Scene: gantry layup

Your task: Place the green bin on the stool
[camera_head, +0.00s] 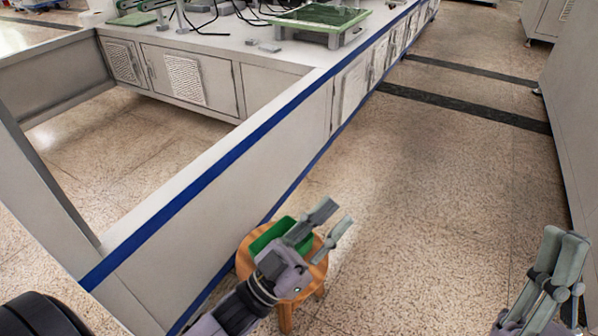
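The green bin (265,239) is in the lower middle of the head view, over the seat of the round wooden stool (244,262). It appears to rest on the seat, but my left gripper hides much of it and the contact cannot be seen. My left gripper (337,217) is over the bin and stool, its two fingers apart with a gap between them, pointing up and right in the picture. Nothing shows between the fingertips. My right gripper (564,240) is at the lower right edge, away from the bin, with its fingers overlapping in view; no object shows in it.
The stool stands close beside a long white bench wall (250,190) with blue stripes. A green tray on a stand (322,18) and cables lie on the bench top. Speckled floor (430,190) is clear to the right, up to a grey cabinet (570,100).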

